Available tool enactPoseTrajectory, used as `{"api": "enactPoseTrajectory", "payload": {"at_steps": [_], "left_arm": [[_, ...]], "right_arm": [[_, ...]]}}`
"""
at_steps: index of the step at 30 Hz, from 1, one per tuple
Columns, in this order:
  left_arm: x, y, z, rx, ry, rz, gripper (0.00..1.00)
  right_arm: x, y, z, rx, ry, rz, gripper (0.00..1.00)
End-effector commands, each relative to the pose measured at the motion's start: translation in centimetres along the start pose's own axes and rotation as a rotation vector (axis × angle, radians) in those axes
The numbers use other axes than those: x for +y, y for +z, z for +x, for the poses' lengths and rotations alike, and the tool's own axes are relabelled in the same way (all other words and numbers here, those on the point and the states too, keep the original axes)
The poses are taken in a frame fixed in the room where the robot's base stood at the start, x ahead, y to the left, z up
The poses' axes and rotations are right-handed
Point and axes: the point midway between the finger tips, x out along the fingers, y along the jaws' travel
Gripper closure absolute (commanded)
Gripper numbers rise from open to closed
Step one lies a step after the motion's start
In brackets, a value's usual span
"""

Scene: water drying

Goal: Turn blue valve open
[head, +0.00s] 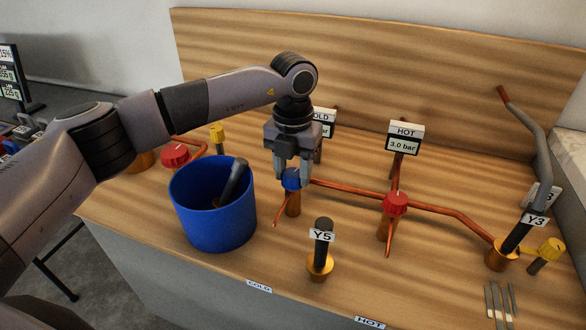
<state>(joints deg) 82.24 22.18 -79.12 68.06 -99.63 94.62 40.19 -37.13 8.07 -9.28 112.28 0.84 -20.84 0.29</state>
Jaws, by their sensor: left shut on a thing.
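The blue valve (291,181) is a small blue knob on top of a copper fitting on the wooden bench, right of the blue bucket. My left gripper (292,179) comes down over it from above, fingers pointing down, and is shut on the knob. Its fingers hide part of the knob, so I cannot tell how far it is turned. My right gripper is not in view.
The Y5 post (322,250) stands in front; another red valve (175,155) is behind the bucket.

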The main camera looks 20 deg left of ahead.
Motion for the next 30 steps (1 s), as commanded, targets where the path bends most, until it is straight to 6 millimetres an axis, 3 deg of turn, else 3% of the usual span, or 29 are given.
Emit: {"api": "enactPoseTrajectory", "payload": {"at_steps": [12, 30], "left_arm": [[0.04, 0.05, -0.14, -0.002, -0.001, -0.237, 0.87], [0.06, 0.08, -0.15, -0.003, -0.001, -0.290, 0.87]], "right_arm": [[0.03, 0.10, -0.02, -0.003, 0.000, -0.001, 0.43], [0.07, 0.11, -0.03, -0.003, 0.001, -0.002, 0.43]]}}
